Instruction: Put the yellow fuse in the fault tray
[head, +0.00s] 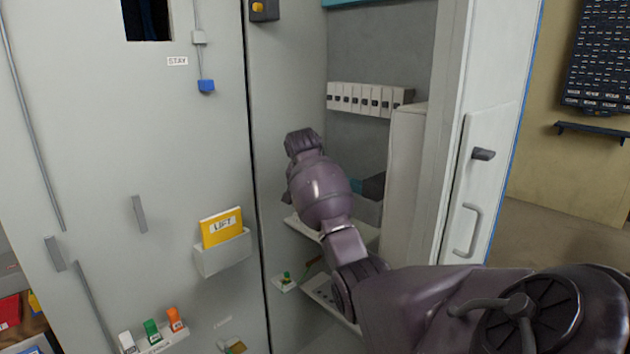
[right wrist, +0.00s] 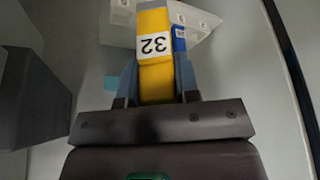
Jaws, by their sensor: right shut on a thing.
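The yellow fuse (right wrist: 156,70), marked 32, is between the fingers of my right gripper (right wrist: 157,80), which is shut on it in the right wrist view. In the head view my right arm reaches into the open cabinet, and its gripper and the fuse are hidden. Beyond the fuse in the wrist view is a pale holder (right wrist: 201,40) with small labels and a blue piece (right wrist: 179,40) beside the fuse. I cannot tell whether this holder is the fault tray, or whether the fuse touches it. My left gripper is out of view.
A row of white switch units (head: 362,98) hangs on the cabinet's back wall. A shelf (head: 330,297) and a small holder with a green piece (head: 286,283) are low inside. White, green and orange fuses (head: 152,331) stand outside at the left. The cabinet door (head: 497,150) is on the right.

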